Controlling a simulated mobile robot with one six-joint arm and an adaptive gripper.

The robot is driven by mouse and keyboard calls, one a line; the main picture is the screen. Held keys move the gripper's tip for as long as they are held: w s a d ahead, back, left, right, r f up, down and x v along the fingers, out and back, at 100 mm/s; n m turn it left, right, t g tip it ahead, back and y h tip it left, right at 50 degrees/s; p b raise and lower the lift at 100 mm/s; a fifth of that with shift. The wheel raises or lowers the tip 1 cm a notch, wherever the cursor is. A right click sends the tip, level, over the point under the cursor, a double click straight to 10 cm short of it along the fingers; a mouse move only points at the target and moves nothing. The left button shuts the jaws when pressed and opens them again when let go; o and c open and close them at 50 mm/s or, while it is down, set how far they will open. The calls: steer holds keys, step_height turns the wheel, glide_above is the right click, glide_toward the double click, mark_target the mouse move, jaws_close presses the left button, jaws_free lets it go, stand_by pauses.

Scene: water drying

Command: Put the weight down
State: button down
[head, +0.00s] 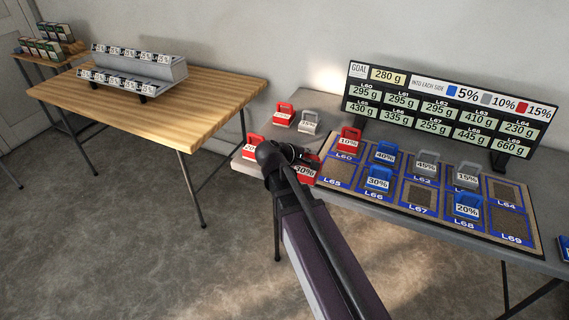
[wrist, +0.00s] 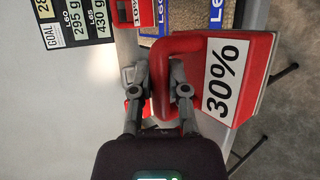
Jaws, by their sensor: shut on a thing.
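My gripper (head: 298,155) is shut on the handle of a red weight labelled 30% (head: 305,172). In the wrist view my gripper (wrist: 168,90) has its fingers on both sides of the red handle, and the weight (wrist: 245,65) hangs to the right with its label turned sideways. The weight is over or at the grey table's (head: 240,165) left part, beside the blue-marked board (head: 420,200); I cannot tell whether it touches the table. My arm hides part of it in the head view.
Red weights (head: 284,114) and a grey weight (head: 309,122) stand on the table's back left. Several red, blue and grey weights sit on the board's cells. A goal sign (head: 450,107) stands behind. A wooden table (head: 215,97) with a grey stepped rack (head: 160,72) is at left.

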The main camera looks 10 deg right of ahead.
steer(key=shift+d, duration=0.1)
steer(key=shift+s+d+f+b, duration=0.15)
steer(key=shift+d+f+b, duration=0.4)
steer(key=w+a, duration=0.2)
steer(key=w, duration=0.5)
steer(key=w+a+f+b, duration=0.1)
steer(key=w+a, duration=0.2)
steer(key=w, duration=0.5)
steer(key=shift+a+f, duration=0.25)
steer(key=shift+a, duration=0.1)
steer(key=shift+f+b, duration=0.1)
steer(key=shift+b, duration=0.25)
steer(key=shift+f+b, duration=1.65)
steer(key=c, duration=0.6)
jaws_free()
steer(key=shift+c, duration=0.2)
